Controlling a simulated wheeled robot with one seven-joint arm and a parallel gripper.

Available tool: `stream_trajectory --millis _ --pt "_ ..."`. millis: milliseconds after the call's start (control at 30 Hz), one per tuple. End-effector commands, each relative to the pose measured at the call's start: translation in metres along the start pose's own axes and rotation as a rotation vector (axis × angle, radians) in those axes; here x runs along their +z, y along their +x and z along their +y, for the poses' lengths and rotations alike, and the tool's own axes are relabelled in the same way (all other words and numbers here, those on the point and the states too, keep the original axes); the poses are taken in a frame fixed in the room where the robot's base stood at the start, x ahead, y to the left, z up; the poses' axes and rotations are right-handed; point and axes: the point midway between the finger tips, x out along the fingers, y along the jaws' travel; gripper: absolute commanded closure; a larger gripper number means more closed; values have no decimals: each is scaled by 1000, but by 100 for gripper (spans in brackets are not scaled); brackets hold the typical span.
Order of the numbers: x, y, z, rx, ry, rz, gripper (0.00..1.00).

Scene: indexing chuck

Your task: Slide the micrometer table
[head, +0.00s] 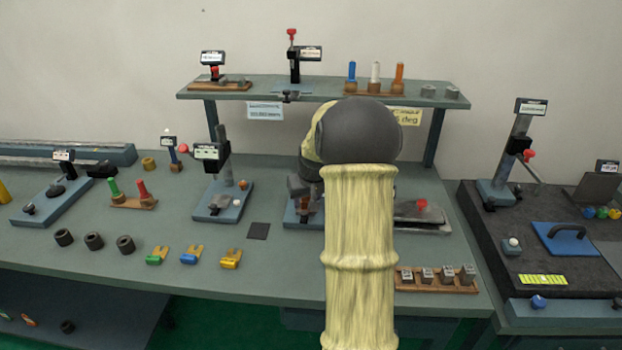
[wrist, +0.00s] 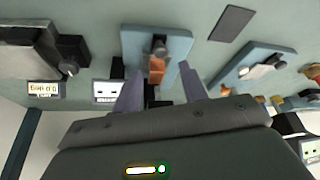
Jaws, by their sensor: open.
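No label I can read names the micrometer table. The likeliest is the small blue-based fixture (head: 290,218) at bench centre, partly hidden behind my arm in the head view. In the wrist view its blue base (wrist: 177,48) carries a grey knob-like part and a copper-coloured block (wrist: 156,68). My gripper (wrist: 160,78) is open, its two pale purple fingers either side of that fixture's near part in the picture. I cannot tell whether they touch it. Nothing shows held.
Left of the fixture stands a similar blue-based gauge stand (head: 222,200). To its right lies a grey plate with a red knob (head: 421,207). A shelf (head: 270,92) crosses above the bench back. A dark square pad (head: 258,231) and coloured clips (head: 190,257) lie in front.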

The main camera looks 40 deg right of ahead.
Motion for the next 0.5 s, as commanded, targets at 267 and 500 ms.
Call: stream_trajectory --millis 267,500 --pt "-1 -57 0 2 -1 5 57" --pt "-1 -101 0 1 1 4 57"
